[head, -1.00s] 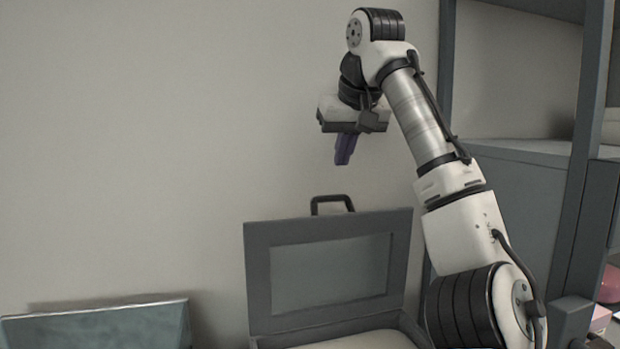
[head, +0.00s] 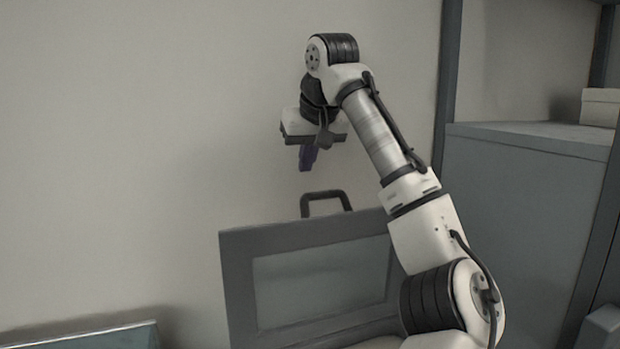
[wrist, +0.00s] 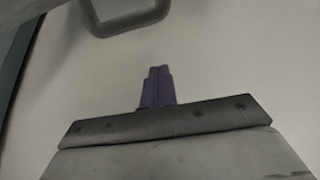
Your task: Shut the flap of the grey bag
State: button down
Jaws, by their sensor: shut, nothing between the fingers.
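The grey bag's flap (head: 238,279) stands raised and open in the head view, with a lighter panel framed in its middle and a dark handle (head: 325,195) on its top edge. The bag's lower part is mostly cut off by the bottom of the picture. My gripper (head: 307,160), with purple fingers, is shut and empty. It points down above the flap, a little left of the handle and apart from it. In the wrist view the fingers (wrist: 157,84) show shut, and the handle (wrist: 125,18) is at the top edge.
A plain wall (head: 130,130) is behind the bag. A flat framed panel (head: 100,338) shows at the lower left. A grey cabinet (head: 520,220) stands to the right, with a pale box (head: 600,107) on it. The space left of my gripper is clear.

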jog(key=f, duration=0.1)
jog(key=s+f+p, duration=0.1)
jog(key=f, duration=0.2)
jog(key=shift+s+d, duration=0.35)
jog(key=shift+s, duration=0.05)
jog(key=shift+s+f, duration=0.1)
